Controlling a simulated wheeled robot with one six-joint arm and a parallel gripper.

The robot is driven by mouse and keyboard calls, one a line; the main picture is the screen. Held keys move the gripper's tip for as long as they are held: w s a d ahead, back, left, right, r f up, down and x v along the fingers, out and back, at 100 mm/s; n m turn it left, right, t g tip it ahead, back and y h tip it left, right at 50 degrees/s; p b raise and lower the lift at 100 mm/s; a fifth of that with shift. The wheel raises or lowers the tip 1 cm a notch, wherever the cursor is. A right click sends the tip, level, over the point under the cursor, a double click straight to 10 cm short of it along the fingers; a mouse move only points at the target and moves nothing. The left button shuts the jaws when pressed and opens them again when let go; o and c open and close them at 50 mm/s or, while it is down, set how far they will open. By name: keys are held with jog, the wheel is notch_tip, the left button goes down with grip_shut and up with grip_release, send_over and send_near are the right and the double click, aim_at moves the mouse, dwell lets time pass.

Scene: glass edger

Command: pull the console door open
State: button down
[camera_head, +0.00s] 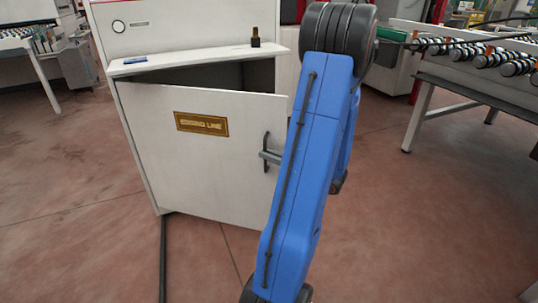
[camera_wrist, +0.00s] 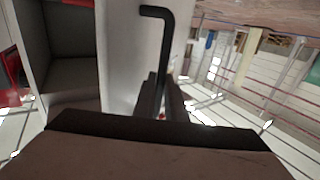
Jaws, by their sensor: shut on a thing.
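The white console door (camera_head: 190,155) carries a brass-coloured label (camera_head: 201,123) and stands partly open. Its left edge is at the cabinet and its right edge is swung out, with a dark gap above it. A grey bar handle (camera_head: 265,147) is near its right edge. In the wrist view the handle (camera_wrist: 167,40) is a dark bent bar on the pale door face (camera_wrist: 125,50). My gripper (camera_wrist: 160,98) is shut on the handle, its fingers on either side of the bar. In the head view my blue arm hides most of the gripper.
The console (camera_head: 120,30) has a ledge with a small dark bottle (camera_head: 255,37) and a blue item (camera_head: 135,60). Its shelved interior (camera_wrist: 70,45) shows in the wrist view. A roller table (camera_head: 480,85) stands at right. The floor before the door is clear except a dark cable (camera_head: 163,260).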

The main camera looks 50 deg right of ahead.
jog(key=shift+w+a, duration=0.1)
jog(key=c, duration=1.8)
grip_release()
jog(key=s, duration=1.1)
jog(key=s+d, duration=0.1)
jog(key=s, duration=0.5)
jog(key=shift+s+d, duration=0.1)
jog(key=shift+s, duration=0.05)
